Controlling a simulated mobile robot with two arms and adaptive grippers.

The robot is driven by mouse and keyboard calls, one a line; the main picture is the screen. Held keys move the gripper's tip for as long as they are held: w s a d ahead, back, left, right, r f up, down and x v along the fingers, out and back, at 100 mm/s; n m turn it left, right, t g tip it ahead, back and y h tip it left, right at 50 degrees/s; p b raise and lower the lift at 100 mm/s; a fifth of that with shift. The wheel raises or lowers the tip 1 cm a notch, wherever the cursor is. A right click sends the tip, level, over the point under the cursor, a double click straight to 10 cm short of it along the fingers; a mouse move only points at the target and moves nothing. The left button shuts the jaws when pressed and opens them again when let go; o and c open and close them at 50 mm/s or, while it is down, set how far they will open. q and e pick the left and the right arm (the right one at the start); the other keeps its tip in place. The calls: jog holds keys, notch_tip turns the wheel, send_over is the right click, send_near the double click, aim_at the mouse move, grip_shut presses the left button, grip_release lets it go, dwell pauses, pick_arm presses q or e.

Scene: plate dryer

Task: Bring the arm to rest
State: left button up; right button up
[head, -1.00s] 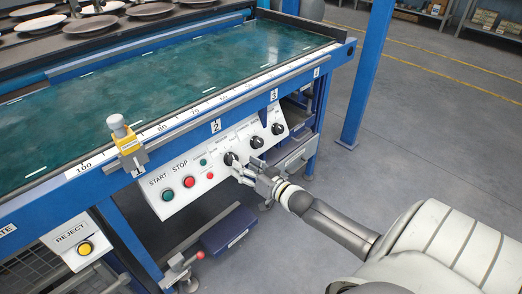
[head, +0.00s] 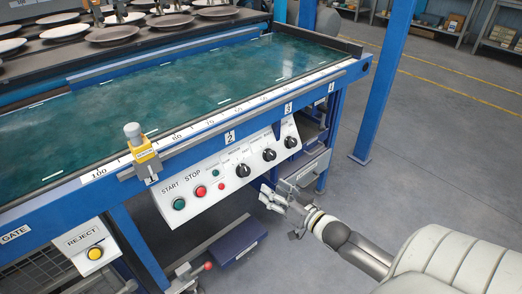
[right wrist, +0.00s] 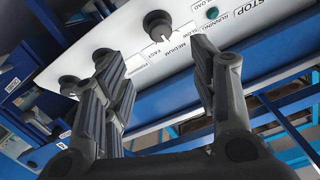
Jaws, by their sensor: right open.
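My right gripper (head: 276,200) is open and empty in front of the control panel (head: 215,200), below and right of its knobs. In the right wrist view its two fingers (right wrist: 165,85) stand apart with nothing between them. The panel carries a green START button (head: 179,204), a red STOP button (head: 200,191) and several black knobs. The leftmost black knob (head: 243,170) is clear of the gripper; a knob also shows beyond the fingers in the right wrist view (right wrist: 158,25). My left gripper is not in view.
The green conveyor belt (head: 190,90) runs behind the panel, with a yellow slider (head: 147,157) on its scale rail. A REJECT box with a yellow button (head: 95,253) is at lower left. A blue post (head: 382,80) stands at right. Grey floor (head: 440,150) is open to the right.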

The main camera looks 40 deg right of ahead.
jog(key=shift+f, duration=0.1)
jog(key=s+a+f+n+g+h, duration=0.1)
jog(key=s+a+f+g, duration=0.35)
jog(key=f, duration=0.25)
jog(key=s+a+f+n+g, duration=0.1)
jog(key=s+a+f+g, duration=0.25)
jog(key=a+f, duration=0.25)
jog(key=s+a+f+n+g, duration=0.3)
jog(key=s+a+g, duration=0.4)
jog(key=s, duration=0.6)
pick_arm(q)
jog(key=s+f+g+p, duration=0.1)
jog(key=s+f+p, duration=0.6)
jog(key=p, duration=0.4)
pick_arm(e)
jog(key=s+f, duration=0.5)
jog(key=f, duration=0.4)
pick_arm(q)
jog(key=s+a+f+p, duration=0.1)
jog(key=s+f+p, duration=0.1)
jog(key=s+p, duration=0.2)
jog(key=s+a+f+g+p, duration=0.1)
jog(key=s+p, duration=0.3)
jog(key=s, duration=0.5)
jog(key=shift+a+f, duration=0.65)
pick_arm(e)
jog(key=s+d+f, duration=0.2)
jog(key=s, duration=1.2)
jog(key=shift+s+f+g, duration=0.3)
jog(key=shift+f+g, duration=0.1)
